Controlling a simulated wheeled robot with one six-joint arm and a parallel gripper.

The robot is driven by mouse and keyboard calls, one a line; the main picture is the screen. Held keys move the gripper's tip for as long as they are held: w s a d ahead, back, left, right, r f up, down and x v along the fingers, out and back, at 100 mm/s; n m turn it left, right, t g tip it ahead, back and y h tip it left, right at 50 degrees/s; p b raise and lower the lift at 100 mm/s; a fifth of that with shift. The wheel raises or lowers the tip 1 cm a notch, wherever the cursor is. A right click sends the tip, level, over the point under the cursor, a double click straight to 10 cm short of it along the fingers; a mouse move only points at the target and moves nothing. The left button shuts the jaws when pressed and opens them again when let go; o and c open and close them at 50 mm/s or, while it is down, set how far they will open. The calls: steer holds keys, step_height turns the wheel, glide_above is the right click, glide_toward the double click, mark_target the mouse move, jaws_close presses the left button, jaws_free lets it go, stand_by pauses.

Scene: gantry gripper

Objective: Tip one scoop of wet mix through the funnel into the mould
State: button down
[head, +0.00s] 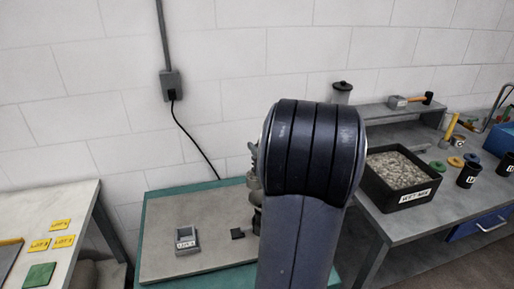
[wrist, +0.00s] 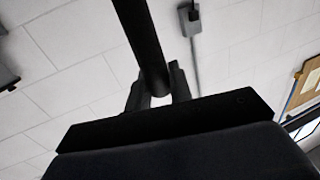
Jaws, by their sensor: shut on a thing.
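In the wrist view my gripper (wrist: 157,85) is shut on a dark round handle (wrist: 141,30), which runs up out of the frame. The handle's far end is not in view, so I cannot tell whether it is a scoop or whether it holds mix. In the head view my arm hides the gripper and handle. A black tray labelled WET MIX (head: 397,198), full of lumpy grey mix, stands on the right-hand bench. I cannot make out a funnel or a mould.
A small grey labelled box (head: 187,241) and a small black piece (head: 238,234) lie on the middle table (head: 160,262). Dark cups (head: 468,176) and coloured rings (head: 456,162) are on the right bench. Yellow cards (head: 62,242) lie on the left table.

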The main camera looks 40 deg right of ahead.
steer(key=shift+f+b, duration=1.75)
steer(key=shift+f, duration=0.4)
steer(key=shift+s+d+p, duration=0.1)
steer(key=shift+d+p, duration=0.15)
steer(key=shift+p, duration=0.05)
steer(key=s+d+f+m+t+h+p, duration=0.1)
steer(key=s+d+f+m, duration=0.1)
steer(key=s+d+m, duration=0.2)
steer(key=shift+d+f+m+t, duration=0.4)
steer(key=shift+d+m, duration=1.25)
steer(key=shift+m, duration=0.45)
steer(key=shift+s+d+f+m+h+b, duration=0.25)
steer(key=shift+s+d+f+m+h, duration=0.15)
steer(key=shift+d+f+m, duration=0.35)
steer(key=shift+s+d+f+m+h+b, duration=0.3)
steer(key=shift+d+f+m+h, duration=0.15)
steer(key=shift+m, duration=0.5)
steer(key=shift+f, duration=0.2)
steer(key=shift+s+d+f+m+h+b, duration=0.3)
steer(key=shift+d+f+m+b, duration=0.2)
steer(key=shift+f+m, duration=0.35)
steer(key=shift+s+d+f+m+h+b, duration=0.25)
steer(key=shift+d+f+m+b, duration=0.2)
steer(key=shift+f+m, duration=0.35)
steer(key=shift+r, duration=0.1)
